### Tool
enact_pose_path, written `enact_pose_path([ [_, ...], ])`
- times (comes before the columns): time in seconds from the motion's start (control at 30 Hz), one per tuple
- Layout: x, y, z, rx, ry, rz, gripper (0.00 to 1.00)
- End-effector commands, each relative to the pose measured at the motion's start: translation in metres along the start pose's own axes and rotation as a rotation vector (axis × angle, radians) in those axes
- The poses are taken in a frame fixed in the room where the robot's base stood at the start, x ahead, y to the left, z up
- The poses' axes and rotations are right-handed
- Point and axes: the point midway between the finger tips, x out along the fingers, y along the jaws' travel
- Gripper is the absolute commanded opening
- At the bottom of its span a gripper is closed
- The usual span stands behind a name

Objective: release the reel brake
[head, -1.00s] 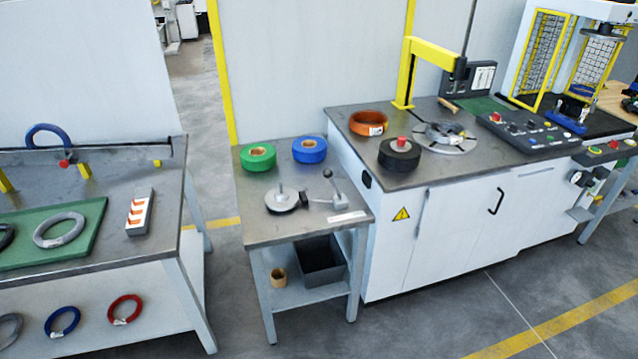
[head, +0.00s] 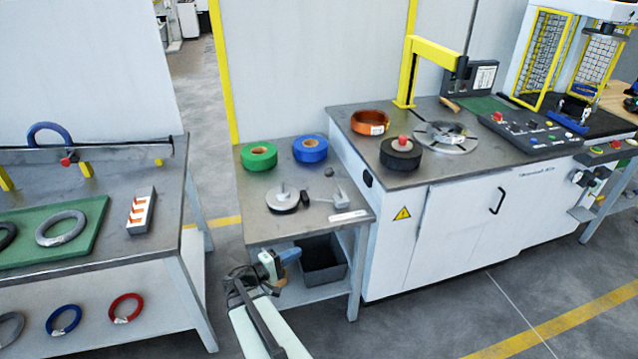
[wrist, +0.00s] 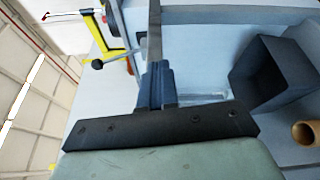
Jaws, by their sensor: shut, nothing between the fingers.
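The brake lever's dark ball knob (head: 329,172) stands above its grey mount (head: 341,198) on the small steel table (head: 262,225); its rod is hard to make out in the head view. The grey reel disc (head: 281,199) with its upright spindle is left of the mount. My gripper (head: 293,254) is in front of the table, near its front edge and apart from the lever. In the wrist view my gripper (wrist: 155,75) shows blue fingers shut together and empty. A ball knob on a rod (wrist: 98,64) shows left of the fingers, not touching them.
A green roll (head: 259,157) and a blue roll (head: 310,149) lie at the back of the small table. A dark bin (head: 322,262) is on its lower shelf; a cardboard core (wrist: 303,133) shows beside the bin in the wrist view. A white cabinet (head: 450,230) adjoins on the right.

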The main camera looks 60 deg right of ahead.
Motion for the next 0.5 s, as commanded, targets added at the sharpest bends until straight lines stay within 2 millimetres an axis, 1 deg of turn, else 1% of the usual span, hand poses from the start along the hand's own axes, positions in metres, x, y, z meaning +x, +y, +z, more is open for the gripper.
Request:
enact_pose_path([
  [0.03, 0.013, 0.019, -0.003, 0.023, -0.010, 0.058, 0.00],
  [0.1, 0.027, 0.044, -0.004, 0.047, -0.018, 0.138, 0.00],
  [0.2, 0.042, 0.075, -0.005, 0.076, -0.024, 0.235, 0.00],
  [0.27, 0.048, 0.090, -0.006, 0.087, -0.025, 0.285, 0.00],
  [0.3, 0.051, 0.099, -0.008, 0.089, -0.022, 0.313, 0.00],
  [0.37, 0.052, 0.111, -0.016, 0.080, -0.008, 0.345, 0.00],
  [0.5, 0.044, 0.123, -0.039, 0.024, 0.044, 0.366, 0.00],
])
